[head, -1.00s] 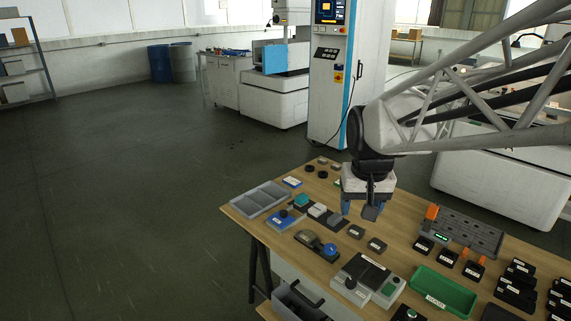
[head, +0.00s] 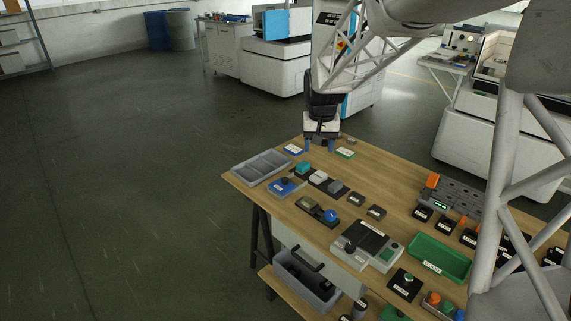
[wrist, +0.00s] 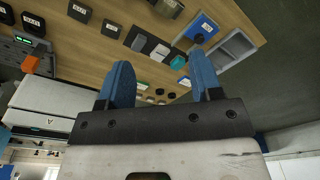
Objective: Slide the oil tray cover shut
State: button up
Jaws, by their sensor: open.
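No label reads as oil tray here. Below the tabletop, a pale panel (head: 287,243) with a dark handle (head: 305,258) stands above an open grey tray (head: 286,283) on the lower shelf. The tray holds dark things; I cannot tell for sure whether the panel is its cover. My gripper (head: 320,147) is above the far left end of the table, well apart from the panel and tray. Its two blue fingers are spread and empty, also in the wrist view (wrist: 160,72). The panel and tray do not show in the wrist view.
The wooden tabletop (head: 266,201) carries a grey compartment tray (head: 236,173), a blue block device (head: 287,187), a blue-knobbed device (head: 317,211), a grey box with a dark top (head: 365,238) and a green bin (head: 413,261). Open floor (head: 150,200) lies to the left.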

jog(key=w+a+f, duration=0.5)
jog(key=w+f, duration=0.3)
jog(key=w, duration=0.2)
jog(key=g, duration=0.1)
send_over(285, 178)
notch_tip(285, 178, down, 11)
jog(key=shift+s+r, duration=0.15)
jog(key=shift+f, duration=3.9)
jog(key=shift+c, duration=0.3)
grip_shut()
